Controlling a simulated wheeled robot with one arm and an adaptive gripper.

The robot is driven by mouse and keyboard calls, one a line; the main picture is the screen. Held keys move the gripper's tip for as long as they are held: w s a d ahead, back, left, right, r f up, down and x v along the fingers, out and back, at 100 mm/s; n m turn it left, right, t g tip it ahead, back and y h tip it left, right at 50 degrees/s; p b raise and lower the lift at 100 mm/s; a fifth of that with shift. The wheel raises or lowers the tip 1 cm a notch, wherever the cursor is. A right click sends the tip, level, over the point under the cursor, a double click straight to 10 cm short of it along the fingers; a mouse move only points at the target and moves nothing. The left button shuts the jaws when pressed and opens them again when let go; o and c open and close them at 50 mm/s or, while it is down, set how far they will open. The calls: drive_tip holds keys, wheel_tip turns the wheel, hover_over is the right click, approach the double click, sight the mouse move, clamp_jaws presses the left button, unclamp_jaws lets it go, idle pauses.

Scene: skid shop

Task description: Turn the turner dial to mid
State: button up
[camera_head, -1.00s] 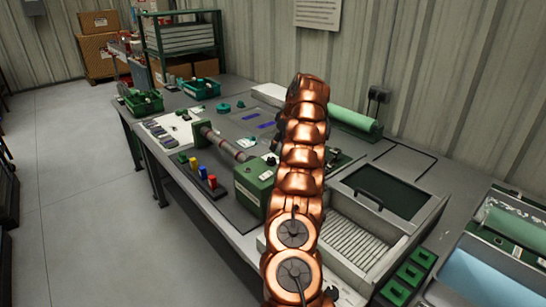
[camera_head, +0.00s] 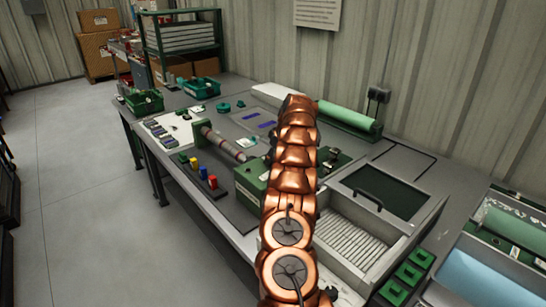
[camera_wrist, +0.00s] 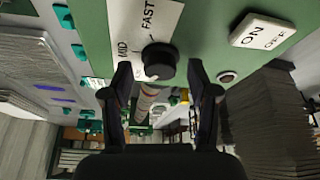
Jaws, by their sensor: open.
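The turner dial (camera_wrist: 159,60) is a round black knob on a white label plate (camera_wrist: 130,25) marked MID and FAST in the wrist view. Its pointer direction is too dark to tell. My gripper (camera_wrist: 161,70) is open, with one black finger on each side of the dial and visible gaps between; I see no contact. In the head view the green turner housing (camera_head: 250,184) stands on the bench, at the end of a horizontal shaft (camera_head: 222,145). My copper arm covers the dial and gripper there.
An ON/OFF switch (camera_wrist: 262,31) and a small round button (camera_wrist: 227,77) sit right of the dial on the green panel. Yellow, blue and red pegs (camera_head: 203,173) stand before the shaft. A grey tray with a ribbed floor (camera_head: 350,237) lies right of my arm.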

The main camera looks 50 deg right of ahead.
clamp_jaws()
idle(0.3)
drive_tip(key=shift+b, duration=0.3)
drive_tip(key=m+h+b, duration=0.1)
drive_tip(key=m+b, duration=0.2)
drive_tip(key=shift+a+f, duration=0.1)
drive_tip(key=shift+a, duration=0.1)
drive_tip(key=m+h+b, duration=0.1)
drive_tip(key=m, duration=0.1)
drive_tip(key=m+h+b, duration=0.1)
drive_tip(key=m, duration=0.2)
drive_tip(key=shift+w+a+g, duration=0.1)
drive_tip(key=shift+w+g, duration=0.05)
drive_tip(key=shift+g, duration=0.25)
drive_tip(key=shift+m+g+h+b, duration=0.5)
drive_tip(key=shift+m+b, duration=0.5)
drive_tip(key=shift+m, duration=0.8)
unclamp_jaws()
